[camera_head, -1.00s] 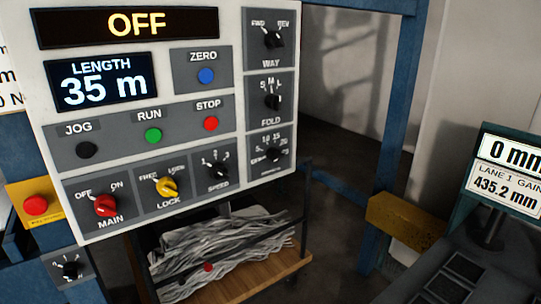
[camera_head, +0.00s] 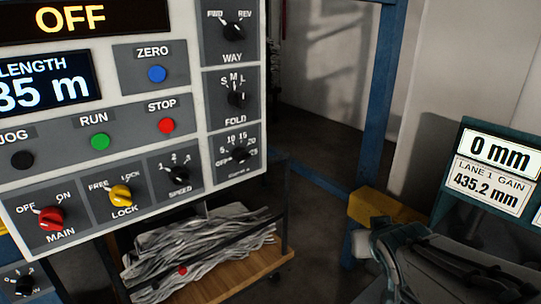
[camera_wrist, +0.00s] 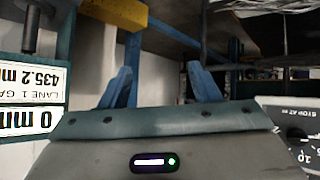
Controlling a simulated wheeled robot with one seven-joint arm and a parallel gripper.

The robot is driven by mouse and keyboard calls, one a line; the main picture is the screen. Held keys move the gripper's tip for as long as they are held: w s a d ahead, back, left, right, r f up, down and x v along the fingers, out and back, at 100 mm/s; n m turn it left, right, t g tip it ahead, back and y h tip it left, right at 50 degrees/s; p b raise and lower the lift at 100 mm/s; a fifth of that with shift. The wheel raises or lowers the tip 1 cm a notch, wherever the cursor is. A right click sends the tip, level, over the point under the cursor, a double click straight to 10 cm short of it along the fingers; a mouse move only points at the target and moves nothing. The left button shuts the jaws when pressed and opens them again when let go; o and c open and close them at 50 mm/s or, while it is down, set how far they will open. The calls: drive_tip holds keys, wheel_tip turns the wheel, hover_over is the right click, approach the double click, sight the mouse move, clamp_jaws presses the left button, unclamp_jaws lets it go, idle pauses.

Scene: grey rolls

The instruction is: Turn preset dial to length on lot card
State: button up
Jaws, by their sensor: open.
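The preset dial (camera_head: 239,152) is a dark knob with a numbered scale at the lower right of the white control panel. Its pointer is too small to read. In the wrist view a dark dial (camera_wrist: 300,138) shows upside down, cut by the right edge, with a 10 on its scale. My gripper (camera_wrist: 160,88) is open and empty, its two blue fingers apart. In the head view my arm's end is at the lower right, apart from the panel. I cannot make out a lot card.
The panel also holds the FOLD (camera_head: 236,98), WAY (camera_head: 234,32) and SPEED (camera_head: 180,174) knobs and the STOP button (camera_head: 166,126). A blue post (camera_head: 378,110) stands right of the panel. A measurement display (camera_head: 490,178) stands at the right. Grey strips (camera_head: 200,245) lie below the panel.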

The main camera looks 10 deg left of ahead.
drive_tip(key=w+a+r+n+t+y, duration=0.35)
drive_tip(key=a+r+y, duration=0.2)
drive_tip(key=a, duration=0.45)
drive_tip(key=n+g+y, duration=0.2)
drive_tip(key=n+y, duration=0.2)
drive_tip(key=y, duration=0.4)
approach(246, 160)
drive_tip(key=p+x, duration=0.2)
drive_tip(key=x, duration=0.7)
drive_tip(key=shift+w+a, duration=0.2)
drive_tip(key=shift+a, duration=0.15)
drive_tip(key=c, duration=1)
